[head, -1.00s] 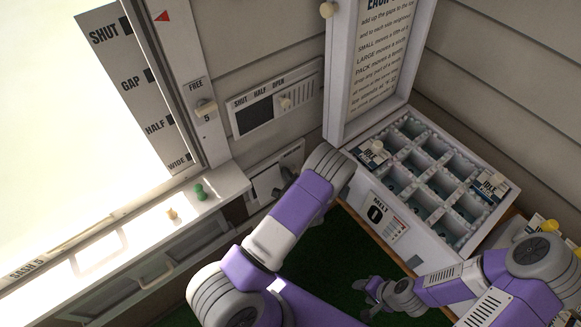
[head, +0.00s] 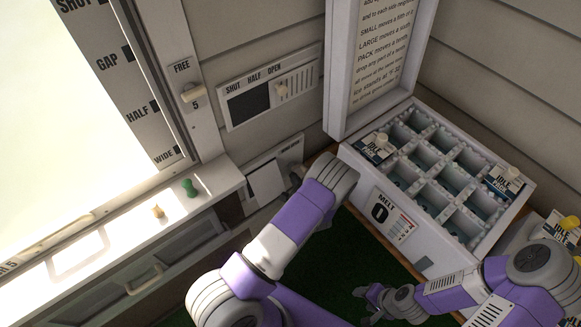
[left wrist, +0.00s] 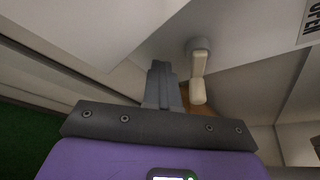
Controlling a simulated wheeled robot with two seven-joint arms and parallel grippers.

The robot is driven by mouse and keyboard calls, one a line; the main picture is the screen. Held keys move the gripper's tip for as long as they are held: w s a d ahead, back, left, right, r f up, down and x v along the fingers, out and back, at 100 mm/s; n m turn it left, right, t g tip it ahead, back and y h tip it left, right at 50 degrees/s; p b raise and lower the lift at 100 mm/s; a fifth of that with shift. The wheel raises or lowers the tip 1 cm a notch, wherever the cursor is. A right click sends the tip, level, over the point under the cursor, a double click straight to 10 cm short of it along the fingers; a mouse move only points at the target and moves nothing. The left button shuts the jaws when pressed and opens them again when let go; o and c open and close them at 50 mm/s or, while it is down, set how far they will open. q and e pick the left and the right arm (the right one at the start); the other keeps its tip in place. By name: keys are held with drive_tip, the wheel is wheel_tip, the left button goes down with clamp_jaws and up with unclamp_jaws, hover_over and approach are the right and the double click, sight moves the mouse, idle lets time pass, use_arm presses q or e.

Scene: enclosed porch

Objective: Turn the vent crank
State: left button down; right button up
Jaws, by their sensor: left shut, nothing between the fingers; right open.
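The cream vent crank (left wrist: 199,72) shows in the left wrist view, its round hub on a pale panel and its handle hanging down. My left gripper (left wrist: 161,72) is shut and empty just left of the handle; whether they touch I cannot tell. In the head view my left arm hides the crank and most of this gripper, in front of a white panel (head: 264,183) on the wall. My right gripper (head: 364,303) is open and empty, low over the green floor.
A window sill (head: 110,236) at left carries a green peg (head: 189,187) and a cream peg (head: 158,211). A compartment tray (head: 425,257) with cartons stands at right, under an upright sign board (head: 376,60). More cartons are at the right edge.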

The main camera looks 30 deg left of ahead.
use_arm(q)
drive_tip(key=shift+r, duration=0.1)
drive_tip(key=c, duration=1.8)
unclamp_jaws()
drive_tip(key=shift+w+d+r, duration=0.2)
drive_tip(key=shift+w+r, duration=0.25)
drive_tip(key=shift+w, duration=0.1)
drive_tip(key=shift+w+d+r, duration=0.15)
drive_tip(key=shift+w+r, duration=0.3)
drive_tip(key=shift+w, duration=0.1)
drive_tip(key=shift+c, duration=0.2)
drive_tip(key=o, duration=0.9)
drive_tip(key=shift+r, duration=0.1)
drive_tip(key=shift+w+d+r, duration=0.1)
drive_tip(key=shift+w, duration=0.1)
drive_tip(key=d, duration=0.1)
drive_tip(key=s+d, duration=0.1)
drive_tip(key=d, duration=0.2)
drive_tip(key=shift+s, duration=0.3)
drive_tip(key=shift+s+d+f, duration=0.25)
drive_tip(key=shift+s+d, duration=0.3)
drive_tip(key=shift+d, duration=0.2)
